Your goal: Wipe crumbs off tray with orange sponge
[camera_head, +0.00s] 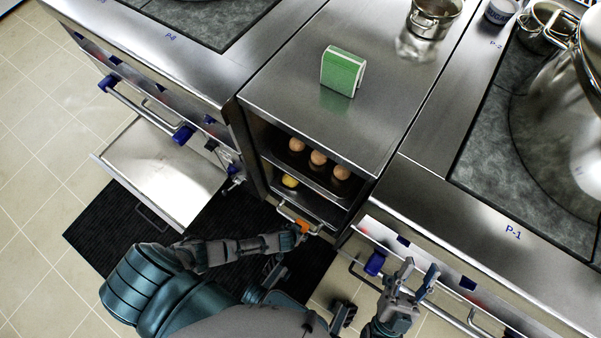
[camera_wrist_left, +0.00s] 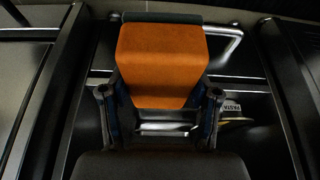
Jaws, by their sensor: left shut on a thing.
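The orange sponge (camera_wrist_left: 160,62) fills the middle of the left wrist view, and my left gripper (camera_wrist_left: 158,110) is shut on it. In the head view the orange sponge (camera_head: 302,226) is a small patch at the front of the middle cabinet, by the end of my left arm. A metal tray or pulled-out shelf (camera_head: 318,207) sits low in that cabinet, just behind the sponge; I cannot tell whether they touch. No crumbs can be made out. My right gripper (camera_head: 420,272) is open and empty, in front of the right counter.
Several brown round items (camera_head: 318,158) stand on the cabinet's upper shelf, with a yellow item (camera_head: 290,181) below. A green-and-white box (camera_head: 343,71) stands on top. An open drawer (camera_head: 165,170) juts out at left. A pot (camera_head: 432,18) is at the back.

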